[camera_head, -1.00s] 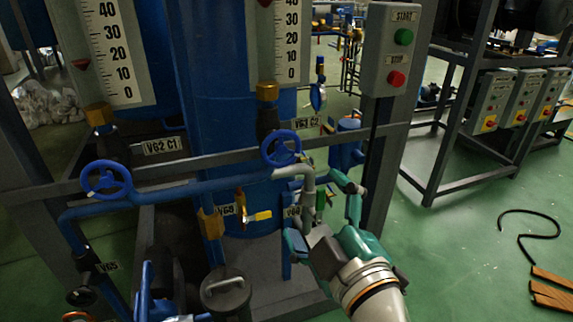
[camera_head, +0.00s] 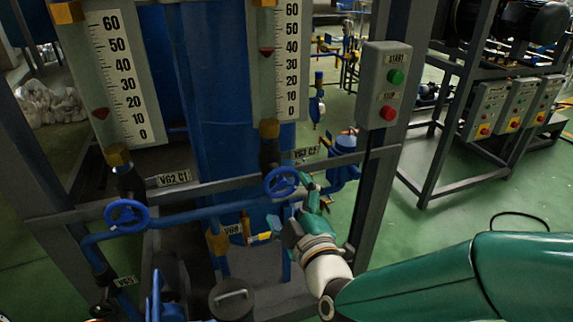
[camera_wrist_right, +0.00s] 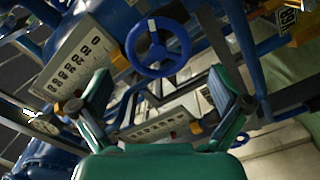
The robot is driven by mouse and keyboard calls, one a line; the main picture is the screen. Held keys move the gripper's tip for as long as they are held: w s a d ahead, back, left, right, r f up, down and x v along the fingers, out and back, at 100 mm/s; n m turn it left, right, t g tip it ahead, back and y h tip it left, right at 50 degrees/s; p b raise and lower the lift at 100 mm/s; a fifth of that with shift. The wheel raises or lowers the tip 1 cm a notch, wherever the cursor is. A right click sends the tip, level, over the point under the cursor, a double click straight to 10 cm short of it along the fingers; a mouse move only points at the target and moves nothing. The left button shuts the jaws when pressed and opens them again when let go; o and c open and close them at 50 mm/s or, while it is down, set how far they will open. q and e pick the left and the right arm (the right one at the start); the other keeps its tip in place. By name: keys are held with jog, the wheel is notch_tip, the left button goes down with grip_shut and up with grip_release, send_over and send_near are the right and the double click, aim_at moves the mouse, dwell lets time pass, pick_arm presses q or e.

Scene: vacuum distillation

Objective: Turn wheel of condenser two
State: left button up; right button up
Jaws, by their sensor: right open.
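The blue handwheel (camera_head: 281,182) beside the label reading V63 C2 (camera_head: 307,153) sits on the blue pipe in the middle of the head view. In the right wrist view the blue handwheel (camera_wrist_right: 158,46) shows face-on, ahead of the fingertips. My right gripper (camera_head: 298,208) is just below and right of this wheel, apart as far as I can tell. In the right wrist view my right gripper (camera_wrist_right: 163,85) has its two teal fingers spread wide with nothing between them. My left gripper is not in view.
A second blue handwheel (camera_head: 126,216) is to the left, near the V62 C1 label (camera_head: 174,178). A grey crossbar and a post with a start-stop box (camera_head: 386,86) stand close. A yellow-handled valve (camera_head: 262,236) is below.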

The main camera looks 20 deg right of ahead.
aim_at(281, 184)
jog(key=shift+w, duration=2.75)
jog(key=c, duration=1)
jog(key=shift+d, duration=0.4)
jog(key=shift+a, duration=0.3)
jog(key=shift+a, duration=0.15)
jog(key=shift+r+m, duration=0.1)
jog(key=shift+m, duration=0.2)
